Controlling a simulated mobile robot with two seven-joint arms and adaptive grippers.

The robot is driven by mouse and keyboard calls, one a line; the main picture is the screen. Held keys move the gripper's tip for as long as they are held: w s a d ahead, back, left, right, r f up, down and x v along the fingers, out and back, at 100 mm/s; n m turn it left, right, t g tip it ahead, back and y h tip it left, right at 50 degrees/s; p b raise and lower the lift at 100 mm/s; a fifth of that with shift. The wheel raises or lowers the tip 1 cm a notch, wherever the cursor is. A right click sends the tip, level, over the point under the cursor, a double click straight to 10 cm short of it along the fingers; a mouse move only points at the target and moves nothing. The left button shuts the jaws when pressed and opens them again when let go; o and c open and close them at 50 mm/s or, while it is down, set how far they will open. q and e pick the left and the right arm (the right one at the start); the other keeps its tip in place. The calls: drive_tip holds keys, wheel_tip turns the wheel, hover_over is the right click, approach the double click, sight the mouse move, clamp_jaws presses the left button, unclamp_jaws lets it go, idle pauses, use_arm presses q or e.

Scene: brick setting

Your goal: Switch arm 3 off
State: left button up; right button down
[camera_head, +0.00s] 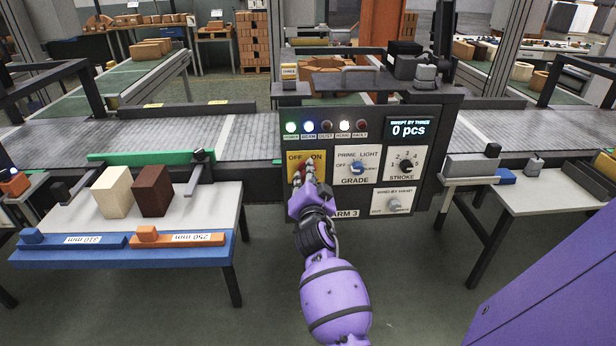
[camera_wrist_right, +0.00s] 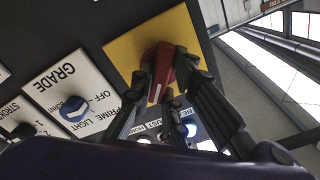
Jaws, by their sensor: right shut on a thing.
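The control panel (camera_head: 445,140) marked "ARM 3" stands at the conveyor's front edge. At its lower left is a yellow plate (camera_head: 293,160) lettered OFF and ON. A red switch handle (camera_wrist_right: 162,70) sits on this plate, largely hidden by my fingers in the head view. In the right wrist view its white mark seems tilted toward the ON side. My right gripper (camera_head: 303,180) is shut on the red handle, its fingers (camera_wrist_right: 170,95) on either side. The green power lamp (camera_head: 291,127) is lit, with a blue and a white one. My left gripper is out of view.
A table (camera_head: 205,215) at left carries a cream block (camera_head: 112,192) and a dark brown block (camera_head: 153,191). Another table (camera_head: 545,195) stands right.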

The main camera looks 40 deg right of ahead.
drive_tip(key=shift+w+a+n, duration=0.1)
drive_tip(key=shift+n, duration=4)
drive_tip(key=shift+a+n, duration=0.1)
drive_tip(key=shift+n, duration=4)
drive_tip(key=c, duration=1.7)
unclamp_jaws()
drive_tip(key=shift+c, duration=0.2)
